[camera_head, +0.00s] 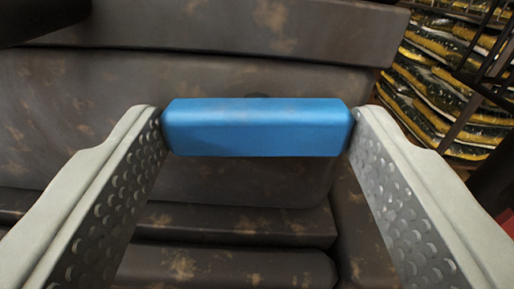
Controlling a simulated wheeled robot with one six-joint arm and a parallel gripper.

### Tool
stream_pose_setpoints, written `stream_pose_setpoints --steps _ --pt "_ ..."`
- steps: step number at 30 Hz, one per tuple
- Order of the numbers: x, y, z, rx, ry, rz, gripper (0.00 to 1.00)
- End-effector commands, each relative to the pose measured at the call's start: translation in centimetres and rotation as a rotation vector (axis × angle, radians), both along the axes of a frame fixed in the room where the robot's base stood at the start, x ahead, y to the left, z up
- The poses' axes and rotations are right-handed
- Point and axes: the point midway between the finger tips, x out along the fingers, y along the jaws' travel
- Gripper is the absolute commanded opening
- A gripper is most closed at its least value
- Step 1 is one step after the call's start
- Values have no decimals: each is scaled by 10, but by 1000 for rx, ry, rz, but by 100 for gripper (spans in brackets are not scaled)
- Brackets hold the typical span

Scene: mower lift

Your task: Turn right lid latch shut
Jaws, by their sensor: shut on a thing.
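The blue latch (257,128) lies level across the middle of the view, in front of a dark, rust-stained mower body (215,190). My gripper (257,130) has one pale finger at each end of the latch, and the fingertips touch its left and right ends. The gripper is shut on the latch lengthwise. The latch's mounting is mostly hidden behind it; a small dark round part shows just above its top edge.
Dark stained ledges run above and below the latch. At the upper right, past the body's edge, stand stacked yellow-and-black bags (450,85) and a dark metal rack (490,75). A bit of red shows at the right edge.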

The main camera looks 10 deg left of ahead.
Motion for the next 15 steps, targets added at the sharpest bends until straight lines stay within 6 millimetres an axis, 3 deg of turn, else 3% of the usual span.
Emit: stream_pose_setpoints --steps 15 --pt "0 0 0 -427 -110 0 39"
